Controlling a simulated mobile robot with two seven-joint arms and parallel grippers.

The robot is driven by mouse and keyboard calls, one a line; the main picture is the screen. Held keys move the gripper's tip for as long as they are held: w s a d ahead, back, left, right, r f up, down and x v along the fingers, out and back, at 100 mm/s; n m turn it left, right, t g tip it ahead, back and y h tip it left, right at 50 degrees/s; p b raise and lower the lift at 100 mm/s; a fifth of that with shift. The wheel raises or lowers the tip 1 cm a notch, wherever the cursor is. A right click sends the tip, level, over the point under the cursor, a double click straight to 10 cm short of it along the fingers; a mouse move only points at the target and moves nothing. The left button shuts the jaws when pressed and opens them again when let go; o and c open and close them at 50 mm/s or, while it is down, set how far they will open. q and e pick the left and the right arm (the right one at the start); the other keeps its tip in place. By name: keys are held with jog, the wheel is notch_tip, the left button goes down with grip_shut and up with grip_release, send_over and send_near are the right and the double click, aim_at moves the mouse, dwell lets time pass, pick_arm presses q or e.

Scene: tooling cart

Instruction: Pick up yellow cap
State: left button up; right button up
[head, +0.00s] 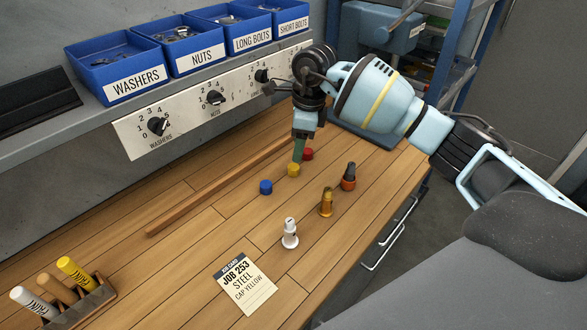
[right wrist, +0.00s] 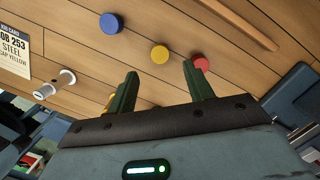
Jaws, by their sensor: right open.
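The yellow cap (head: 293,170) lies on the wooden worktop between the blue cap (head: 265,187) and the red cap (head: 307,154). My right gripper (head: 299,158) is above the caps, pointing down, its green finger close to the yellow cap in the head view. In the right wrist view the two green fingers (right wrist: 160,85) are apart and empty. The yellow cap (right wrist: 160,54) shows beyond the gap between them, the red cap (right wrist: 200,63) by the right fingertip and the blue cap (right wrist: 110,23) to the left. My left gripper is not in view.
A white piece (head: 290,233), a gold piece (head: 326,202) and an orange-and-dark piece (head: 348,176) stand to the right. A job card (head: 245,283) reads "CAP YELLOW". A wooden strip (head: 220,188) lies behind the caps. A marker holder (head: 97,300) stands front left.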

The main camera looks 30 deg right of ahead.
aim_at(294, 167)
jog(key=shift+f, duration=0.25)
jog(key=f, duration=0.4)
jog(key=a+f, duration=0.1)
jog(key=f, duration=0.1)
jog(key=shift+w, duration=0.25)
jog(key=shift+r, duration=0.1)
jog(key=c, duration=1)
jog(key=shift+r, duration=0.1)
